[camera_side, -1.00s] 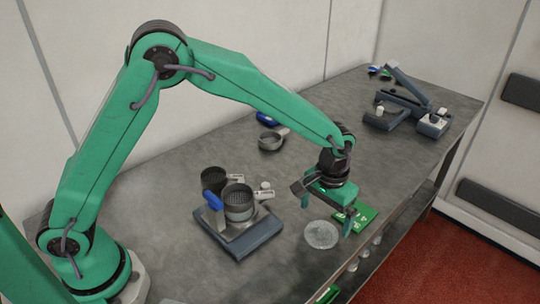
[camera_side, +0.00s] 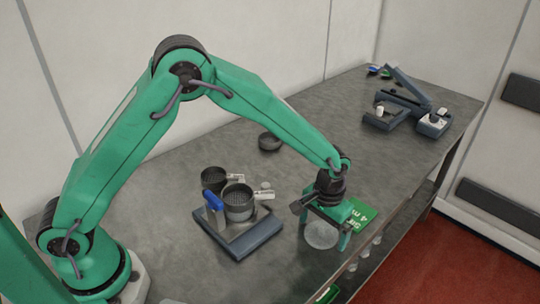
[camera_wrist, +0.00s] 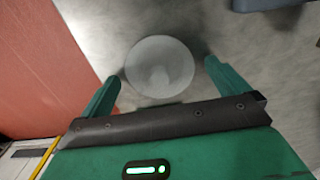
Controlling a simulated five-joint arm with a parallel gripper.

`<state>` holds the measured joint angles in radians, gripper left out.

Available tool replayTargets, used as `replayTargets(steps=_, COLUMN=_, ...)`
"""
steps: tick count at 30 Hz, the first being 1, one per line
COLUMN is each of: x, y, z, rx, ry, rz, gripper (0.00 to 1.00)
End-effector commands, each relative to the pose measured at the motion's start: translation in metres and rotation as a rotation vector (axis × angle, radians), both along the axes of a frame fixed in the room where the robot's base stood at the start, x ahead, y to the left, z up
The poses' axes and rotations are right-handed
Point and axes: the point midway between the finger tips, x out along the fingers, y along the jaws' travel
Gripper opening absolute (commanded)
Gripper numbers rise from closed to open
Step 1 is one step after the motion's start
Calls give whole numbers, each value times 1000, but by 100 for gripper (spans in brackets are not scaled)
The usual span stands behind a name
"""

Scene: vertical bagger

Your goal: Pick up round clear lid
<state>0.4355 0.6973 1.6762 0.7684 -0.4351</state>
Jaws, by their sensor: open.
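The round clear lid (camera_side: 321,235) lies flat on the grey table near its front edge, below my gripper in the side view. In the wrist view the lid (camera_wrist: 159,66) is a pale translucent disc. My gripper (camera_side: 325,238) is open and points down at the lid. In the wrist view its two green fingers (camera_wrist: 166,85) stand apart, one on each side of the lid, with nothing held. I cannot tell how high the fingertips are above the table.
A grey tray-like stand (camera_side: 250,240) with two dark mesh cups (camera_side: 238,203) and a blue-handled tool (camera_side: 213,200) is left of my gripper. A green sign (camera_side: 358,212) lies at its right. A dark round cup (camera_side: 270,142) and a grey machine (camera_side: 405,103) stand farther back.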

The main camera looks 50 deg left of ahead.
Motion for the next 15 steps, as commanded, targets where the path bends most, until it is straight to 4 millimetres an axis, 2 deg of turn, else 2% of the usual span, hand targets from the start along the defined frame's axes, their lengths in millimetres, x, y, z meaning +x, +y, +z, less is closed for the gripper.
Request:
replayTargets(steps=9, x=0, y=0, z=0, rx=0, ry=0, rz=0, gripper=100)
replayTargets(steps=11, x=0, y=0, z=0, rx=0, ry=0, rz=0, gripper=90)
replayTargets(steps=15, x=0, y=0, z=0, rx=0, ry=0, rz=0, gripper=63)
